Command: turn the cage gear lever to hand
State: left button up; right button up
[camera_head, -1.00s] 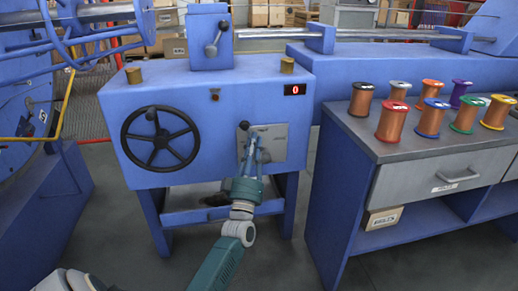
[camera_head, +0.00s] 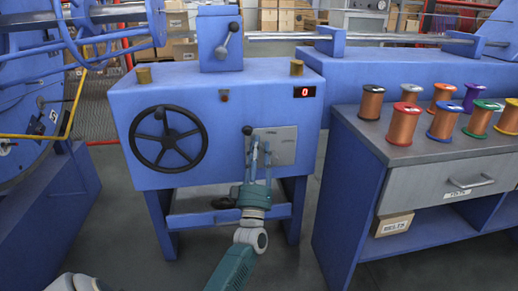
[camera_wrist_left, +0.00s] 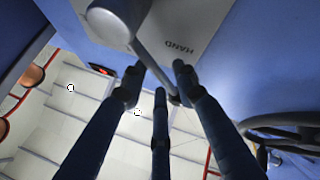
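The cage gear lever (camera_head: 247,130) sits on a pale metal plate (camera_head: 285,146) on the front of the blue cabinet. Its dark knob points up and left in the head view. The left wrist view shows its silver hub (camera_wrist_left: 118,18), thin rod and dark knob, with the word HAND upside down on the plate (camera_wrist_left: 190,25). My left gripper (camera_head: 261,145) is in front of the plate, fingers pointing at it. In the left wrist view its fingers (camera_wrist_left: 158,72) are apart, with the rod running between them; contact is unclear. My right gripper is not in view.
A black handwheel (camera_head: 168,139) is left of the plate. Another lever (camera_head: 229,38) is on the box above. A red display (camera_head: 305,92) reads 0. A workbench (camera_head: 425,150) with several coloured spools stands to the right.

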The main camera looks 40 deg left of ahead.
pick_arm(q)
jog(key=v, duration=1.2)
dwell(0.5)
